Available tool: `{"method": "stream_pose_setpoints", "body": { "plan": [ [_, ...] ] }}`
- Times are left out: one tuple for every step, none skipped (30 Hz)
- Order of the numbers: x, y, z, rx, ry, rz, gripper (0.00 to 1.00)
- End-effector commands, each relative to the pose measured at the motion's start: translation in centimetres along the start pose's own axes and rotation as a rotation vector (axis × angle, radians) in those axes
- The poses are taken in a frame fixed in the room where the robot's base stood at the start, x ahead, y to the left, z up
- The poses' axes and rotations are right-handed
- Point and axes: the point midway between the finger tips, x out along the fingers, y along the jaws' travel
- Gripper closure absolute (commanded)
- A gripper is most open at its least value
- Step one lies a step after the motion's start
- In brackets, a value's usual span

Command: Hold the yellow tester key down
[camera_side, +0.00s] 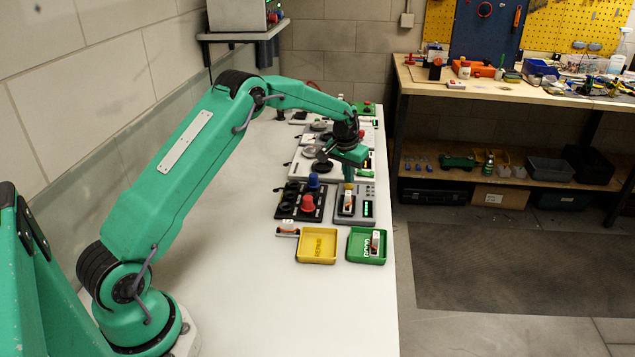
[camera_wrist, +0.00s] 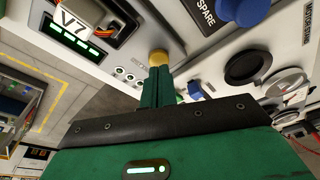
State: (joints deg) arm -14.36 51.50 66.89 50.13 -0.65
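The yellow tester key (camera_wrist: 158,57) is a round cap on the grey tester (camera_side: 367,190), and shows in the wrist view just past my fingertips. My gripper (camera_wrist: 157,72) is shut with nothing between its fingers. Its tips meet the key's near edge in the picture; whether they press it is unclear. In the side view my gripper (camera_side: 347,179) points down over the tester's far part, largely hiding the key. A servo marked V7 (camera_wrist: 85,15) sits in the tester. Green bars (camera_wrist: 80,40) are lit beside it.
A black board with blue (camera_side: 313,181) and red (camera_side: 307,203) parts lies left of the tester. A yellow tray (camera_side: 318,259) and a green tray (camera_side: 358,257) stand nearer; the green one holds a servo (camera_side: 375,243). The bench's left side is clear.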

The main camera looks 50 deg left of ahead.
Motion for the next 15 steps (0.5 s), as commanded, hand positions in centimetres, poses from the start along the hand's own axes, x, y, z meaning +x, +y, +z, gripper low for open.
{"method": "stream_pose_setpoints", "body": {
  "plan": [
    [0.11, 0.0, 0.04, 0.0, -0.001, 0.0, 1.0],
    [0.15, 0.0, 0.05, 0.0, -0.001, 0.0, 1.0],
    [0.21, 0.0, 0.06, 0.0, -0.001, 0.0, 1.0],
    [0.26, 0.0, 0.07, 0.0, -0.001, 0.0, 1.0],
    [0.3, 0.0, 0.08, 0.0, -0.001, 0.0, 1.0],
    [0.35, 0.0, 0.09, 0.0, -0.001, 0.0, 1.0],
    [0.4, 0.0, 0.1, 0.0, -0.001, 0.0, 1.0],
    [0.44, 0.0, 0.11, 0.0, -0.001, 0.0, 1.0],
    [0.5, 0.0, 0.13, 0.0, -0.001, 0.0, 1.0],
    [0.54, 0.0, 0.14, 0.0, -0.001, 0.0, 1.0],
    [0.58, 0.0, 0.14, 0.0, -0.001, 0.0, 1.0],
    [0.64, 0.0, 0.16, 0.0, -0.002, 0.0, 1.0],
    [0.68, 0.0, 0.17, 0.0, -0.002, 0.0, 1.0],
    [0.72, 0.0, 0.17, 0.0, -0.002, 0.0, 1.0],
    [0.77, 0.0, 0.19, 0.0, -0.002, 0.0, 1.0]
  ]
}}
